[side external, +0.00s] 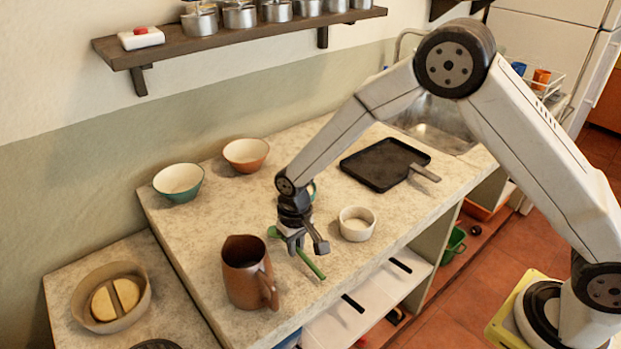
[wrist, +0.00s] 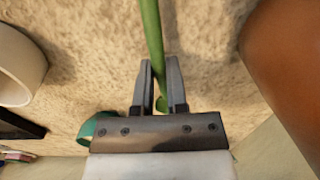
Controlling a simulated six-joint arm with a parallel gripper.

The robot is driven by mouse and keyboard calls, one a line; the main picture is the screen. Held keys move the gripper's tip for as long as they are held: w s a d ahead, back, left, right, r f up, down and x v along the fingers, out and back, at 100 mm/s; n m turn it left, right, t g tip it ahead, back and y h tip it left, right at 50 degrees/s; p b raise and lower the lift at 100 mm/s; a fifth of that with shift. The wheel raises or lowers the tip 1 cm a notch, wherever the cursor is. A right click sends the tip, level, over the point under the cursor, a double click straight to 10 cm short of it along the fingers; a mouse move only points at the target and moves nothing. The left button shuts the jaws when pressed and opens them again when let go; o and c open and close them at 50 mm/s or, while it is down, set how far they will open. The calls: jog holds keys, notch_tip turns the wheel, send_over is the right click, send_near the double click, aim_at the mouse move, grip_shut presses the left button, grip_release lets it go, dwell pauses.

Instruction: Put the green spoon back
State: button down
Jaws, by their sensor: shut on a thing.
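My gripper (side external: 304,246) is shut on the green spoon (side external: 312,265) and holds it over the counter between the brown jug and the small white bowl. The spoon's thin shaft sticks out toward the front edge, and a green part shows on the other side of the jaws. In the wrist view the spoon (wrist: 152,35) runs up from between the fingers (wrist: 159,72) to the top of the picture. I cannot tell whether it touches the counter. A teal rim (wrist: 92,128) shows beside the gripper's body; what it belongs to is mostly hidden.
The brown jug (side external: 243,275) stands close left of my gripper, the small white bowl (side external: 356,224) close right. A dark tray (side external: 385,164) lies behind right. A teal bowl (side external: 178,182) and an orange bowl (side external: 246,154) stand near the wall. A shelf (side external: 180,45) with metal pots hangs above.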

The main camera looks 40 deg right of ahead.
jog(key=shift+f, duration=0.45)
jog(key=c, duration=0.6)
grip_release()
jog(key=shift+r, duration=0.1)
jog(key=shift+r, duration=3.8)
